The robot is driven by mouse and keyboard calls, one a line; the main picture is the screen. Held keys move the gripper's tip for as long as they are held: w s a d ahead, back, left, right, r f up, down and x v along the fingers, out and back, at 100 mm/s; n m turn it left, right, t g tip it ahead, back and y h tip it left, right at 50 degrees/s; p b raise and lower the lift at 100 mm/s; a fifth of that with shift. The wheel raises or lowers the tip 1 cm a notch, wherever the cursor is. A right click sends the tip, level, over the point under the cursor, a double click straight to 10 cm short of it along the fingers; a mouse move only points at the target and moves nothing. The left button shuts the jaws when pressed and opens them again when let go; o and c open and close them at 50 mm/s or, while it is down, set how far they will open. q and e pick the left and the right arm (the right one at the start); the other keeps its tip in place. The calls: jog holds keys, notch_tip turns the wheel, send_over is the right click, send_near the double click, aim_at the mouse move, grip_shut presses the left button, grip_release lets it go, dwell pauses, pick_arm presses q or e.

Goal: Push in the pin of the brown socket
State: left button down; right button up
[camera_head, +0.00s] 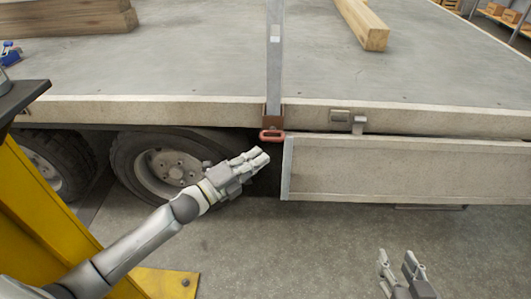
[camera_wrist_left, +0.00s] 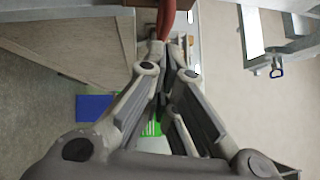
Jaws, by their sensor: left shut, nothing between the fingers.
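The brown socket (camera_head: 273,115) sits on the trailer's edge at the foot of an upright metal post. Its pin has a red loop handle (camera_head: 272,135) that sticks out just below the socket. My left gripper (camera_head: 262,156) is shut and empty, its tips just below the red handle. In the left wrist view the red handle (camera_wrist_left: 167,18) shows at the top, right beyond the fingertips (camera_wrist_left: 166,48); whether they touch, I cannot tell. My right gripper (camera_head: 397,257) is open and empty, low at the right, away from the trailer.
The grey post (camera_head: 274,60) rises from the socket. A side board (camera_head: 400,168) hangs at the right, close to my left fingertips. A wheel (camera_head: 168,170) stands behind my left arm. A wooden beam (camera_head: 362,24) lies on the trailer bed. The floor in front is clear.

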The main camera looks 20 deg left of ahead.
pick_arm(q)
jog(key=shift+v, duration=1.65)
jog(key=shift+d, duration=0.1)
